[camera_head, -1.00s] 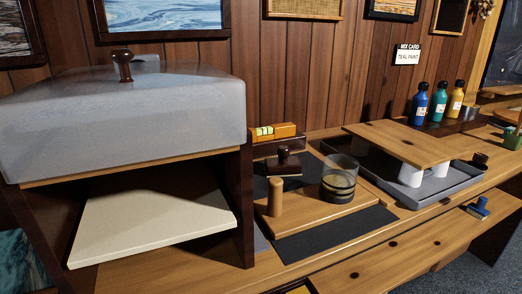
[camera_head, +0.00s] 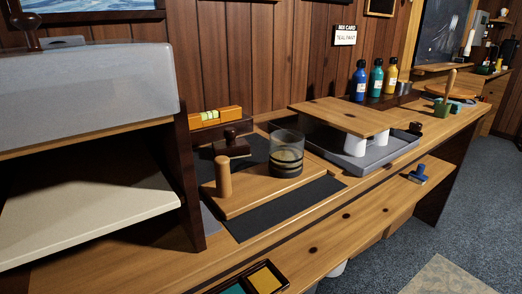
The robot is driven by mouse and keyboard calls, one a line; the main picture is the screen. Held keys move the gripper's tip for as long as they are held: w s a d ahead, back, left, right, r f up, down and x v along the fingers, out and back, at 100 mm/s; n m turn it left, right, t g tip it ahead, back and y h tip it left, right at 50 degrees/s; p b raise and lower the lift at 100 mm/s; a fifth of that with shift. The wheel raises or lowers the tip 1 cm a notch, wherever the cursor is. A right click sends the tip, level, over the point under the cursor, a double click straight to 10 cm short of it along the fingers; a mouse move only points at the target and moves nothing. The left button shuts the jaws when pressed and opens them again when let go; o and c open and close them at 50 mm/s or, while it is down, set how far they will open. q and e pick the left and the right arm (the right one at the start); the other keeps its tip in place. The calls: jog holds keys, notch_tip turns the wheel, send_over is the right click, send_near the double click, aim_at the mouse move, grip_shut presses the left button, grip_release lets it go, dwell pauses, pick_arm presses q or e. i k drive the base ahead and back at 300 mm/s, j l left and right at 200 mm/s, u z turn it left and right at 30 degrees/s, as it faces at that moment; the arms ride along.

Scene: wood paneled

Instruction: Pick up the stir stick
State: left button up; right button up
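I cannot make out the stir stick with certainty. A thin upright wooden piece (camera_head: 449,84) stands at the far right end of the bench, by a small green object (camera_head: 441,107); I cannot tell whether it is the stick. A clear glass jar with dark bands (camera_head: 286,153) stands on a wooden board (camera_head: 255,193), with a short wooden peg (camera_head: 223,176) to its left. Neither of my grippers is in view.
A large cabinet with a grey cover (camera_head: 85,90) and a pale shelf (camera_head: 85,210) fills the left. A grey tray (camera_head: 378,162) with white cups under a wooden panel (camera_head: 342,118) sits mid-bench. Blue, teal and yellow bottles (camera_head: 376,78) stand behind. Open carpet (camera_head: 465,190) lies at right.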

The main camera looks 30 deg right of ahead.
aim_at(452, 73)
jog(key=z, duration=2.4)
jog(key=i+l+z, duration=0.15)
jog(key=i+z, duration=0.15)
jog(key=i, duration=0.15)
jog(key=i+z, duration=0.3)
jog(key=i, duration=2.7)
jog(key=i+u, duration=0.15)
jog(key=i, duration=0.3)
jog(key=i+l+u, duration=0.2)
jog(key=i, duration=0.2)
jog(key=i+l+u, duration=0.15)
jog(key=i, duration=0.25)
jog(key=i+l+u, duration=0.2)
jog(key=i, duration=0.2)
jog(key=u, duration=2.75)
jog(key=k+l, duration=0.05)
